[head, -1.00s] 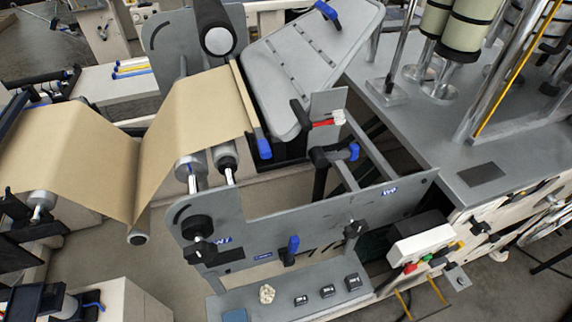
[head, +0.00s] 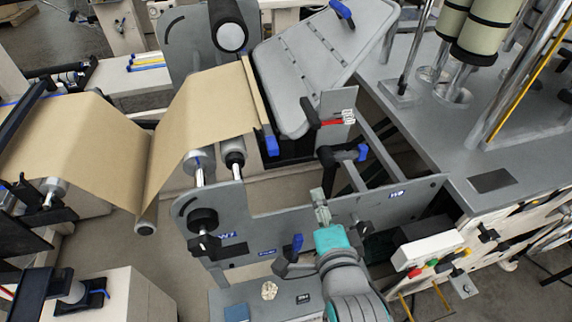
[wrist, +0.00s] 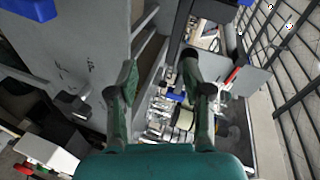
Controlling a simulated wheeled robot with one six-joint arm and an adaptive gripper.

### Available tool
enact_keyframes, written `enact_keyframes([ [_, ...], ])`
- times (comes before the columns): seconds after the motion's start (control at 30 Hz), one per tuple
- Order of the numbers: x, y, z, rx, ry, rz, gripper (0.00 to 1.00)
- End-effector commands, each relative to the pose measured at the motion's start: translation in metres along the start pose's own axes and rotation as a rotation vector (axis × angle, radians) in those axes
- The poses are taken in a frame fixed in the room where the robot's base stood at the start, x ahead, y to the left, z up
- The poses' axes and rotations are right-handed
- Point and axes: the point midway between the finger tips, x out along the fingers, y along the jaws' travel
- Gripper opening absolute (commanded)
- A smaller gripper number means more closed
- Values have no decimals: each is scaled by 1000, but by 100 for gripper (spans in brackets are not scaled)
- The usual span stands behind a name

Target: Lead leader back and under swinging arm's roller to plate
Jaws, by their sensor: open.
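The brown kraft web (head: 205,112) sags under a low roller (head: 146,229) at left, then rises to the right. Its leader end has a pale strip (head: 249,80) with a blue end piece (head: 271,145), at the lower edge of the tilted grey slotted plate (head: 300,75). Two rollers (head: 199,165) show below the web. I cannot tell which roller belongs to the swinging arm. My gripper (head: 320,197) is over the front side plate, right of and apart from the web. In the wrist view its fingers (wrist: 160,80) are spread and empty.
The grey side plate (head: 270,232) carries black knobs and a blue lever (head: 297,243). A bracket with a red-handled item (head: 335,119) and a blue-ended black clamp (head: 345,154) stand beyond my gripper. A grey machine deck (head: 440,125) with posts fills the right.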

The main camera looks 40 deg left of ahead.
Motion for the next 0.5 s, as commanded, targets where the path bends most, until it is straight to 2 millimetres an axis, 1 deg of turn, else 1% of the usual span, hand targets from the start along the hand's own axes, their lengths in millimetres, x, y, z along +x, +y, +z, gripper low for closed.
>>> enact_keyframes([
  [0.03,7,-24,9,31,-26,-16,50],
  [0.1,12,-47,20,78,-58,-20,50],
  [0.2,17,-75,33,132,-96,-23,50],
  [0.33,19,-98,44,179,-128,-22,50],
  [0.4,20,-104,48,192,-137,-21,50],
  [0.5,21,-108,50,201,-143,-20,50],
])
